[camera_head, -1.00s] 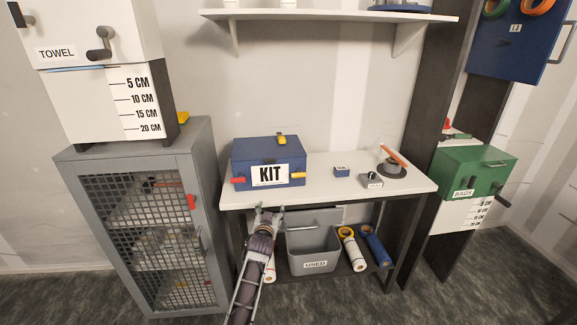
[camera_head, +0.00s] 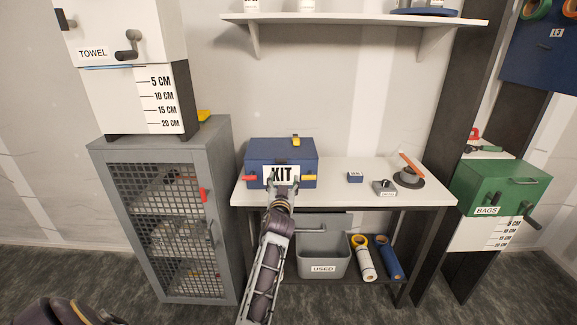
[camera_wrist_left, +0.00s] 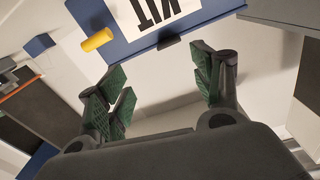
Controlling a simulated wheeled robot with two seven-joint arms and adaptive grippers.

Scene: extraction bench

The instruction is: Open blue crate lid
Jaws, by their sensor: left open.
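The blue crate (camera_head: 300,155) with a white KIT label stands on the white bench top, its lid shut. A yellow tab (camera_head: 296,140) is on top, a red one (camera_head: 250,178) at the front left and a yellow one (camera_head: 304,177) at the front right. My left gripper (camera_head: 283,183) is in front of the crate and hides the lower part of the label. In the left wrist view the green-padded fingers (camera_wrist_left: 165,82) are spread and empty, with the crate front (camera_wrist_left: 120,45) and a small dark catch (camera_wrist_left: 169,42) just beyond them.
On the bench (camera_head: 340,190), right of the crate, are a small blue box (camera_head: 355,177), a grey block (camera_head: 384,188) and a dark round stand (camera_head: 409,179). A shelf (camera_head: 350,19) hangs above. A mesh cabinet (camera_head: 165,225) stands at the left.

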